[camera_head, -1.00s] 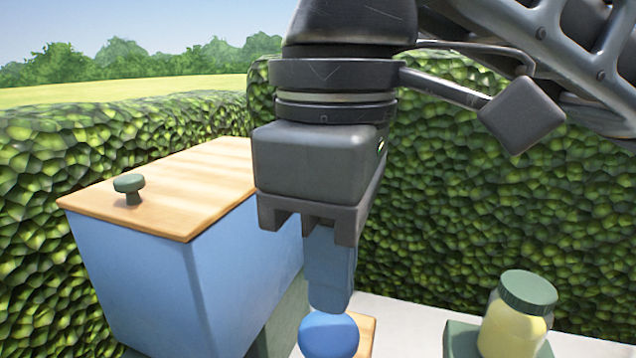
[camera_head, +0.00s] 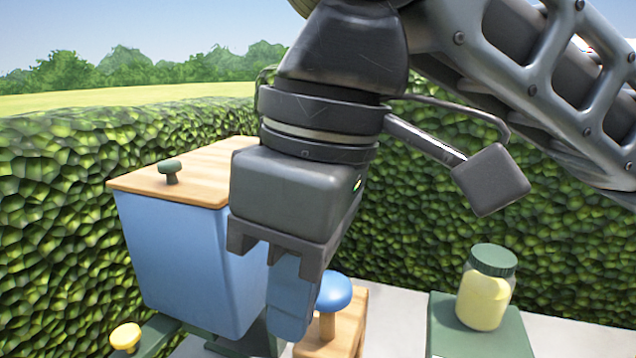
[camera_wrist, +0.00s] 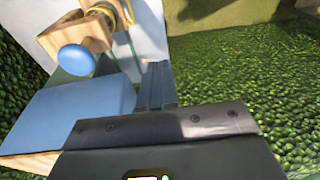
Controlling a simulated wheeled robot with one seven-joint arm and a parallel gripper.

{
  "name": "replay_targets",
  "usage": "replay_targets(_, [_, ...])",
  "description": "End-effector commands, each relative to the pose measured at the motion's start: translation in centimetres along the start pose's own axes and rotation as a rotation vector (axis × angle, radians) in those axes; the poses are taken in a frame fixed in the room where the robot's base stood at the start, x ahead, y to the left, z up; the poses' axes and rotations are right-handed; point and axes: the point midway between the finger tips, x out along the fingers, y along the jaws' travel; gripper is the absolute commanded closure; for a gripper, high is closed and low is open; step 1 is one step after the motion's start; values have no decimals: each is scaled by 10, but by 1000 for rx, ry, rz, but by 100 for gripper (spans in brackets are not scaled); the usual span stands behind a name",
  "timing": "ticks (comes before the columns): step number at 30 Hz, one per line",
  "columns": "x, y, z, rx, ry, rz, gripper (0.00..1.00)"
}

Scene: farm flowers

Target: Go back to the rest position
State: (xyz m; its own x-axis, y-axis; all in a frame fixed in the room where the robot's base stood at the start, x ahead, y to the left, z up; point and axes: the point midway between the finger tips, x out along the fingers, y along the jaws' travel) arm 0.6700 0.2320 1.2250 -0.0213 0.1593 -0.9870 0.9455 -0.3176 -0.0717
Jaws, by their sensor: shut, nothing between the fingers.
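My gripper (camera_head: 290,310) hangs from the arm in the middle of the head view, with its blue fingers pointing down and closed together, holding nothing. In the head view the fingers overlap the front of a blue box (camera_head: 175,260) and stand left of a blue round knob (camera_head: 335,292) on a wooden block (camera_head: 350,325). In the wrist view the closed fingers (camera_wrist: 157,82) show in the middle, apart from the blue knob (camera_wrist: 75,60) and to the right of the blue box (camera_wrist: 90,105).
The blue box has a wooden lid (camera_head: 195,172) with a green knob (camera_head: 170,170). A jar of pale yellow contents (camera_head: 483,297) stands on a green stand (camera_head: 470,335) at right. A yellow knob (camera_head: 125,337) is at lower left. Tall hedges (camera_head: 420,205) enclose the area.

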Motion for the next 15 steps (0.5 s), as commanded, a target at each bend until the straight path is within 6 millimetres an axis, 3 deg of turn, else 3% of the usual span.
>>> replay_targets(8, [14, -17, -29, -7, 190, -108, 100])
replay_targets(15, [21, -36, -70, 24, 489, -260, 100])
